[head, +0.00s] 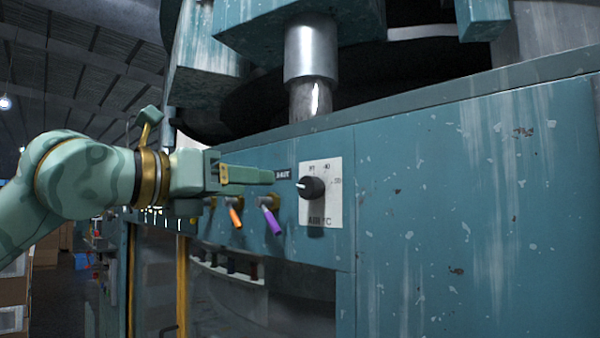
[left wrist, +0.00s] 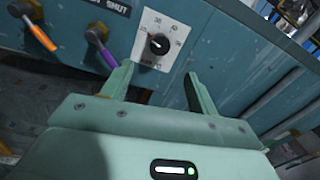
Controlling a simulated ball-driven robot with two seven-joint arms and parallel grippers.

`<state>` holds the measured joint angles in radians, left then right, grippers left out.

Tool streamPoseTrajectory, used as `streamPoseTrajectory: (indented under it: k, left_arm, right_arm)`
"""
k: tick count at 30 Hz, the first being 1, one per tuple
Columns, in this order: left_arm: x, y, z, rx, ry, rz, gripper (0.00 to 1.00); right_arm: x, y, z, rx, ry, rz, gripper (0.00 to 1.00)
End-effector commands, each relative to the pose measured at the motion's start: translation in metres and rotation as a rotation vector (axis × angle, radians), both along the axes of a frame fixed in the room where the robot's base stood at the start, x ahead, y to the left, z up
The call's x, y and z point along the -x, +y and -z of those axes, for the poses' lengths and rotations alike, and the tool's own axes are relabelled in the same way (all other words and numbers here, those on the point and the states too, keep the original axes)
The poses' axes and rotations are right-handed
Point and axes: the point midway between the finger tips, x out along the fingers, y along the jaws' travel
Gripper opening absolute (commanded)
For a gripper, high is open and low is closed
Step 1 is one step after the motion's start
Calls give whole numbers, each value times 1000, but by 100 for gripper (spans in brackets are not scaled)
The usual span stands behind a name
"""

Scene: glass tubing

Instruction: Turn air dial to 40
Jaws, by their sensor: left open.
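The air dial (head: 311,187) is a round black knob with a white pointer mark, on a white plate (head: 335,211) marked with numbers and lettering. My left gripper (head: 272,177) reaches in from the left, close to the dial in the head view. In the left wrist view its two fingers (left wrist: 158,85) are apart with nothing between them, and the dial lies beyond the tips. My right gripper is not in view.
An orange-handled lever (head: 235,217) and a purple-handled lever (head: 272,221) stick out of the teal panel left of the dial, below my left gripper. A small dark label (head: 283,174) is beside the plate. The panel (head: 470,190) right of the dial is bare and scuffed.

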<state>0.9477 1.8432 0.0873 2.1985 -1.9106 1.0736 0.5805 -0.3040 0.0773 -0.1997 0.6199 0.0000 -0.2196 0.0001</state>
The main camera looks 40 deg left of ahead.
Motion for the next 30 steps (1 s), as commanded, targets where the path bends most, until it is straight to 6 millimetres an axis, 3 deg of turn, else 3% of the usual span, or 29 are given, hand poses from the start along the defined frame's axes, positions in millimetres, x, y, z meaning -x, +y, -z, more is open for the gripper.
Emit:
streamPoseTrajectory:
  k: [1,6,12,18,29,30]
  left_arm:
    - [-15,-2,-7,1,9,1,59]
    - [-59,-7,-7,0,11,4,59]
    - [-89,-9,-4,-1,5,-2,59]
    - [-104,-11,-2,2,3,-1,59]
    - [-108,-12,0,1,0,0,59]
    - [-108,-12,0,1,0,0,54]
  right_arm:
    - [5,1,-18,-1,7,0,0]
    - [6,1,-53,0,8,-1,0]
    - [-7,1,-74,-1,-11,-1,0]
    - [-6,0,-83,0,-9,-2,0]
    - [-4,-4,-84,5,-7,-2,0]
    - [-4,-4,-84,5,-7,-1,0]
